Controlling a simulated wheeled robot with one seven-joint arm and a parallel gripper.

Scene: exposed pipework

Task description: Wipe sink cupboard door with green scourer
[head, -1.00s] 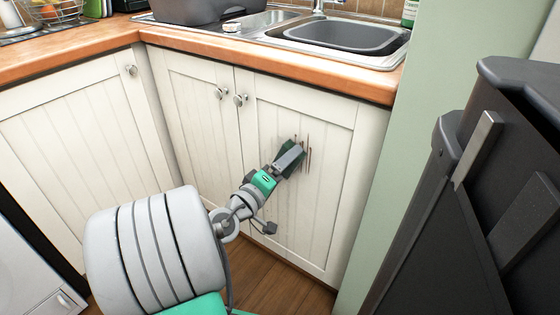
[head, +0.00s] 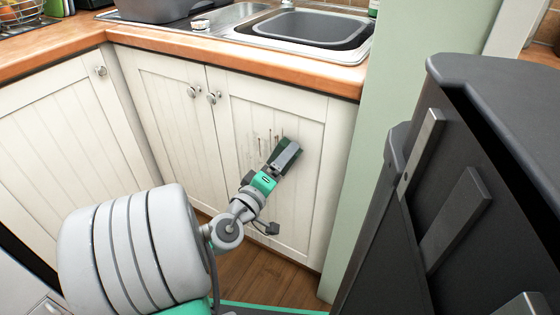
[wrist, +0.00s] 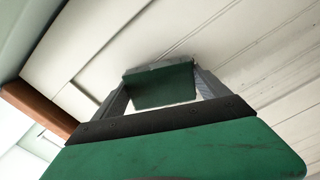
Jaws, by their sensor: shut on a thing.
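The sink cupboard door (head: 302,200) is cream, grooved and closed, to the right of its neighbour. Dark streaky marks (head: 262,137) show on its upper middle panel. My gripper (head: 285,153) is shut on the green scourer (head: 291,142) at the door's panel, right of the main marks. In the wrist view the dark green scourer (wrist: 160,86) sits between the two fingers, close to the pale grooved door (wrist: 252,45). I cannot tell whether it is touching the door. The fingers and arm hide part of the panel behind them.
The wooden worktop (head: 290,76) with the sink (head: 312,27) overhangs the door. A green wall end (head: 366,130) stands just right of the door. A large dark bin-like unit (head: 480,190) fills the right side. Some wooden floor (head: 250,278) shows below.

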